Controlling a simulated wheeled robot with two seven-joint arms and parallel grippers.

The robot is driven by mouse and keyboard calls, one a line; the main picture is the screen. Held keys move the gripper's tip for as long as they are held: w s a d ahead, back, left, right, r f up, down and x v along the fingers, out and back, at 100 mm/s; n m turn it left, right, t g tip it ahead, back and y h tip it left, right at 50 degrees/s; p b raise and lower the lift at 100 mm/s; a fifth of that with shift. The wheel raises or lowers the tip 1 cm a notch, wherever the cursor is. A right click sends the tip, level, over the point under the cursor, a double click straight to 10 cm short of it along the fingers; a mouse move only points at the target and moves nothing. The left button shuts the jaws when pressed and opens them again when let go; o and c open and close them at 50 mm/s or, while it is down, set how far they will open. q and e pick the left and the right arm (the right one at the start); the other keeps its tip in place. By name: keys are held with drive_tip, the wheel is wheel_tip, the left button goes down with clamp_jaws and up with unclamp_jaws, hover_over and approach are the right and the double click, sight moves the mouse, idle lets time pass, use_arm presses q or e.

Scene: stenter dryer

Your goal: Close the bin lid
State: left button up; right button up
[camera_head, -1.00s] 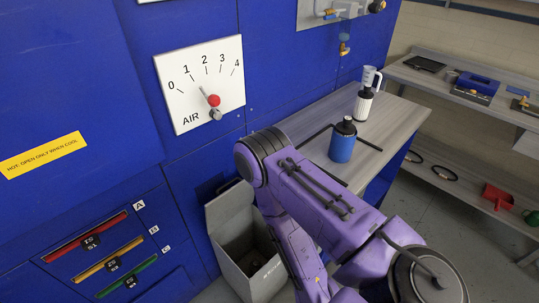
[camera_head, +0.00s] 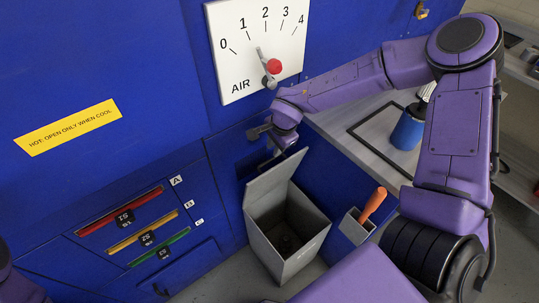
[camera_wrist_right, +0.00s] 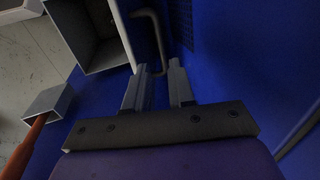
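The grey bin (camera_head: 318,226) stands on the floor against the blue machine. Its lid (camera_head: 272,183) is open, tilted up at the machine side, and the dark inside shows. My right gripper (camera_head: 268,143) is above and behind the raised lid, close to the machine front. In the right wrist view, its two fingers (camera_wrist_right: 160,78) are apart, so it is open. A thin bent handle (camera_wrist_right: 155,32) reaches to the gap between the fingertips; I cannot tell whether they touch it. My left gripper is not in view.
A small holder (camera_head: 354,227) with an orange-handled tool (camera_head: 373,203) is on the blue side right of the bin. The AIR gauge (camera_head: 240,62) is above my gripper.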

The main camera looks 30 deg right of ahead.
sight(270, 160)
drive_tip(key=x, duration=0.7)
drive_tip(key=shift+f, duration=0.2)
clamp_jaws()
drive_tip(key=shift+b, duration=0.3)
